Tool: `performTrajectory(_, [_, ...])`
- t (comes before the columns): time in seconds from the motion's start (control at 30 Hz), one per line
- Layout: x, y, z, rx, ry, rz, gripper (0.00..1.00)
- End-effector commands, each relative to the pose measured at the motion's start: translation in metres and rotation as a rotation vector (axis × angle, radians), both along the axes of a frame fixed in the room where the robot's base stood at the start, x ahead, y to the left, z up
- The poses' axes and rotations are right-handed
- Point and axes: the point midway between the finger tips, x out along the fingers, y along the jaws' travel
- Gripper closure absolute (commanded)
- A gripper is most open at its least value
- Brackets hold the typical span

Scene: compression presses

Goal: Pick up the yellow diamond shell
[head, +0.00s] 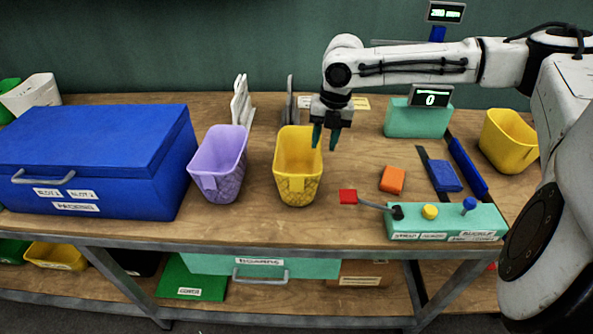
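The yellow diamond shell (297,186) is an open, tapered bin with a diamond pattern on its lower front. It stands upright on the wooden table, left of centre. My gripper (326,138) points down at the shell's right rim, its teal fingers apart with a gap between them. The left finger overlaps the shell's right edge in the picture and the right finger is outside it. I cannot tell whether either finger touches the rim. Another yellow shell (509,140) stands at the far right; its pattern is not clear.
A purple patterned shell (217,163) stands left of the yellow one, beside a big blue box (95,160). A teal control panel (447,222) with a lever and knobs sits at front right. An orange block (392,179) and blue press parts (445,175) lie behind it.

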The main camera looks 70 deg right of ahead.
Motion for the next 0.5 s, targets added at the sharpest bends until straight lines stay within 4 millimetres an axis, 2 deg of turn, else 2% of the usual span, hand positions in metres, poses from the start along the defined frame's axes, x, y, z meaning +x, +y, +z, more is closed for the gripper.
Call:
performTrajectory(0.3, [0.008, 0.004, -0.041, 0.001, 0.001, -0.001, 0.65])
performTrajectory(0.5, [0.009, 0.004, -0.05, -0.001, 0.001, -0.002, 0.65])
